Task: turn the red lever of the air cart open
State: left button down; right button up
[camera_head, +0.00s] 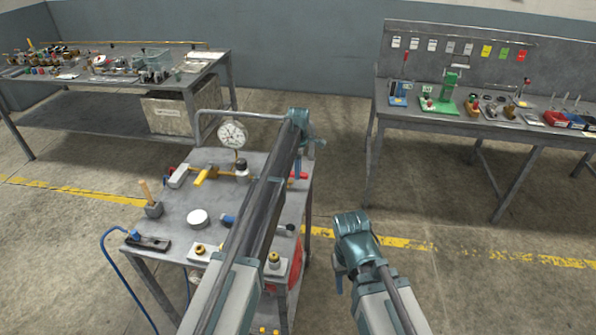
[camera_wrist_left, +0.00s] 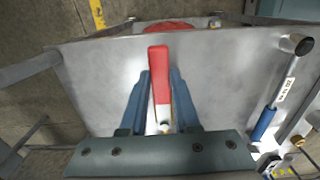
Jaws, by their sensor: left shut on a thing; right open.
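The air cart (camera_head: 172,226) is a grey metal table left of centre in the head view, and its top (camera_wrist_left: 90,70) fills much of the left wrist view. The red lever (camera_wrist_left: 159,75) points away from the wrist, between my left fingers. A bit of the red lever (camera_head: 301,174) shows at the cart's right edge in the head view. My left gripper (camera_head: 304,160) is shut on the lever; it also shows in the left wrist view (camera_wrist_left: 161,92). The lever's pivot end is partly hidden by the gripper. My right gripper (camera_head: 341,277) is open and empty, right of the cart.
A pressure gauge (camera_head: 232,133), a yellow-handled valve (camera_head: 206,175) and a white disc (camera_head: 198,218) are on the cart. A blue-handled part (camera_wrist_left: 265,122) lies right of the lever. Loaded benches stand back left (camera_head: 75,124) and right (camera_head: 450,122). Floor between them is clear.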

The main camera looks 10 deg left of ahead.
pick_arm(q)
jog(key=shift+w, duration=0.1)
jog(key=c, duration=0.6)
grip_release()
jog(key=shift+c, duration=0.2)
jog(key=shift+r, duration=0.15)
notch_tip(320, 180, up, 14)
jog(key=p, duration=1.3)
jog(key=shift+f+p, duration=0.25)
jog(key=shift+p, duration=0.15)
